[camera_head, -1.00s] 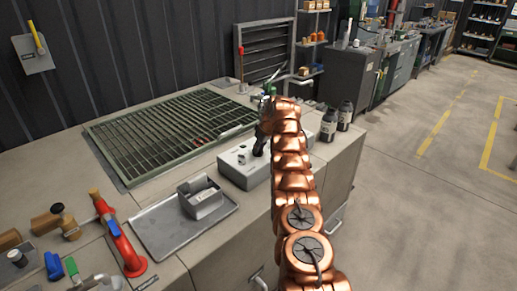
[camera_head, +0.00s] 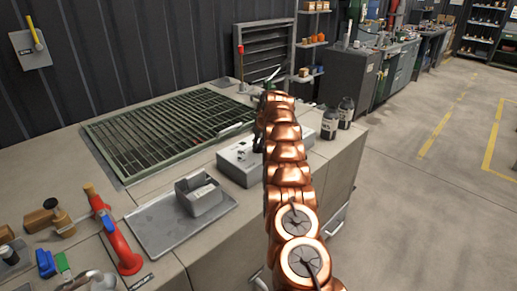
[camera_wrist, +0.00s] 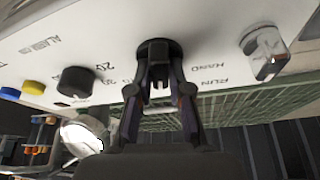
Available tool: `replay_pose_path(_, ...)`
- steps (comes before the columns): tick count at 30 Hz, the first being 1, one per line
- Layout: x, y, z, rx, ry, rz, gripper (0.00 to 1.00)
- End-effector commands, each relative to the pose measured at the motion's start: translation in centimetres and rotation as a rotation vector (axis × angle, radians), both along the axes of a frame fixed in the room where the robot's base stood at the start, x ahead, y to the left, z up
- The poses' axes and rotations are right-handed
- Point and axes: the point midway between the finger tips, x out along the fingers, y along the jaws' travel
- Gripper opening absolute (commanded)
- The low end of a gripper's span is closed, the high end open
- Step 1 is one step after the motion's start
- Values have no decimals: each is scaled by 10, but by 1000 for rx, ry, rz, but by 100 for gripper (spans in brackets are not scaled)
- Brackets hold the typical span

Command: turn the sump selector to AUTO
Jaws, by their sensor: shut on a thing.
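A pale control box (camera_head: 236,160) sits on the bench, right of the tray, in the head view. In the wrist view its panel (camera_wrist: 215,25) carries several controls. My gripper (camera_wrist: 158,88) has both fingers closed around a black knob (camera_wrist: 158,50) at the middle of the panel. HAND and RUN are printed to the knob's right, beside a clear or metal toggle (camera_wrist: 265,52). I cannot read AUTO or the knob's pointer, so its position is unclear. In the head view my arm hides most of the gripper and the box's right end.
Another black knob (camera_wrist: 75,82) with numbers and a yellow button (camera_wrist: 33,87) lie left of the held knob. Open floor lies right.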

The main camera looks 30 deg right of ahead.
Motion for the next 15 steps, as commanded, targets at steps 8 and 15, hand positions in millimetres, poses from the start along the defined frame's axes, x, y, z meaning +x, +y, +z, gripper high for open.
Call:
replay_pose_path(8,1,4,-2,0,1,-245,0)
replay_pose_path(15,1,3,-2,-1,2,-471,0)
